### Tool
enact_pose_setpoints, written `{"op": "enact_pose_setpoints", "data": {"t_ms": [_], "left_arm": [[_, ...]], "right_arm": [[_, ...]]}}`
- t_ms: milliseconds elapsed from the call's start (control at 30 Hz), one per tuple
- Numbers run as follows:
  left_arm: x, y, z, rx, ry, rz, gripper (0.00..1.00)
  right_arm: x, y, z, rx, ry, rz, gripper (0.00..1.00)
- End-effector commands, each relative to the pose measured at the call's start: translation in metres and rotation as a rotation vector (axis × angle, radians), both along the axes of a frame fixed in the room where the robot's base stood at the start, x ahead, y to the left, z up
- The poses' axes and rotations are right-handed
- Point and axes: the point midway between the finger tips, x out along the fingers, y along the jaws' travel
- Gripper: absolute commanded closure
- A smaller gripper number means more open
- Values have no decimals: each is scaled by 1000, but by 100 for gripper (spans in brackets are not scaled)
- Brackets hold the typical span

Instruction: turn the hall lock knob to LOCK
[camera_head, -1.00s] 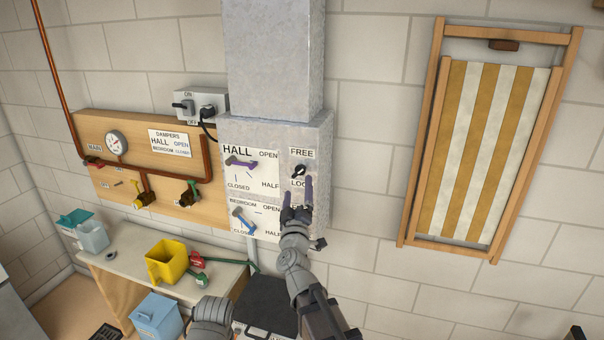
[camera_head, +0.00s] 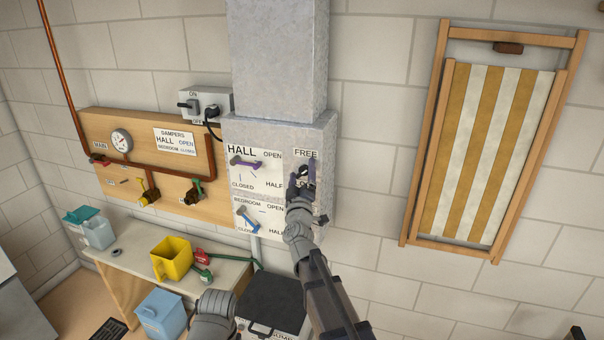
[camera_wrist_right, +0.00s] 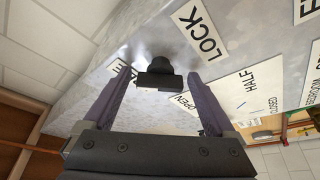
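The hall lock knob is a small black knob (camera_wrist_right: 160,76) on the grey metal box. In the right wrist view it sits between the two fingertips of my right gripper (camera_wrist_right: 159,77), with a gap on each side. The LOCK label (camera_wrist_right: 198,32) is above right of it there, and the FREE label (camera_wrist_right: 118,67) is partly hidden behind a finger. In the head view my right gripper (camera_head: 302,175) covers the knob and the LOCK label, just below the FREE label (camera_head: 306,154). My left gripper is out of view.
The purple HALL lever (camera_head: 244,163) and the blue BEDROOM lever (camera_head: 248,218) are on the same box, left of my right gripper. A deck chair (camera_head: 487,150) hangs on the wall to the right. A bench (camera_head: 229,271) with a yellow container (camera_head: 172,259) stands lower left.

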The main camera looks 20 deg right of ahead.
Motion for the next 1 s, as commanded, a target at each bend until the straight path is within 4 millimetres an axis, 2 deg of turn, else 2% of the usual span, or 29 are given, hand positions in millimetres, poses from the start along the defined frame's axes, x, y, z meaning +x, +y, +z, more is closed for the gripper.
{"op": "enact_pose_setpoints", "data": {"t_ms": [67,700,1000], "left_arm": [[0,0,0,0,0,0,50],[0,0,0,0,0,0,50],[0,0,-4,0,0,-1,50]], "right_arm": [[0,0,0,0,0,0,20],[0,0,0,1,0,1,91],[0,1,-1,41,-26,1,91]]}}
